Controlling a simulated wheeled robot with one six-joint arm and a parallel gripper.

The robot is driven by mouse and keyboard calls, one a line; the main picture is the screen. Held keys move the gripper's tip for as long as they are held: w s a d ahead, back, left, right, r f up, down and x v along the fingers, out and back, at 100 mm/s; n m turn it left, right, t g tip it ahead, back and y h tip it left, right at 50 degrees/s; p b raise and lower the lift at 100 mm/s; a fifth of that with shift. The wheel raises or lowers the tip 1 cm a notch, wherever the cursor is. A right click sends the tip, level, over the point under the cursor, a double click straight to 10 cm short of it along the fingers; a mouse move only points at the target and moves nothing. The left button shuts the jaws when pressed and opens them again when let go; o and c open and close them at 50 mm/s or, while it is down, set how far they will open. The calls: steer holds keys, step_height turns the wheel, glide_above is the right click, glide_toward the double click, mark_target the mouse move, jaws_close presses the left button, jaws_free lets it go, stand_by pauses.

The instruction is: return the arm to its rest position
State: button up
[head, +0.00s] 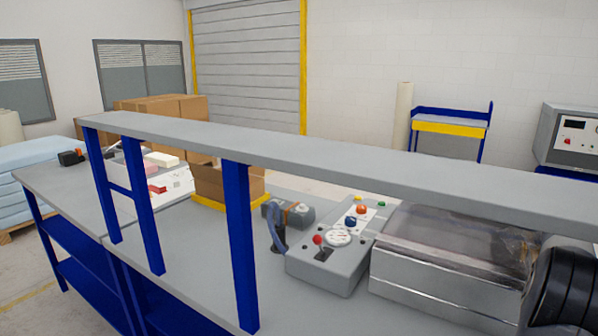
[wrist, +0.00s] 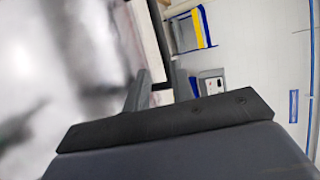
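My gripper (wrist: 160,82) shows in the wrist view, with a dark cross bar at its base and two dark fingers reaching up the picture. A gap with pale background shows between the fingers, and I see nothing held in it. The view is turned on its side. The left part of the wrist view is a blurred, shiny grey surface close to the camera. In the head view I cannot make out the gripper. A black ribbed rounded part stands at the lower right edge there, and I cannot tell whether it is mine.
A grey overhead shelf (head: 330,151) on blue posts crosses above the grey workbench (head: 190,262). A control box (head: 325,265) with coloured buttons and a clear-covered machine (head: 440,270) stand on the bench. A cardboard box (head: 225,182) sits behind. A blue-yellow cart (head: 449,128) stands farther back.

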steer(key=p+x, duration=0.2)
steer(key=x, duration=0.1)
steer(key=p+x, duration=0.3)
steer(key=x, duration=0.1)
steer(key=shift+w+d+r, duration=0.1)
steer(key=shift+w+r, duration=0.05)
steer(key=shift+w, duration=0.15)
steer(key=shift+f+p+x, duration=0.2)
steer(key=shift+p+x, duration=1)
steer(key=shift+x, duration=0.05)
steer(key=shift+r, duration=0.1)
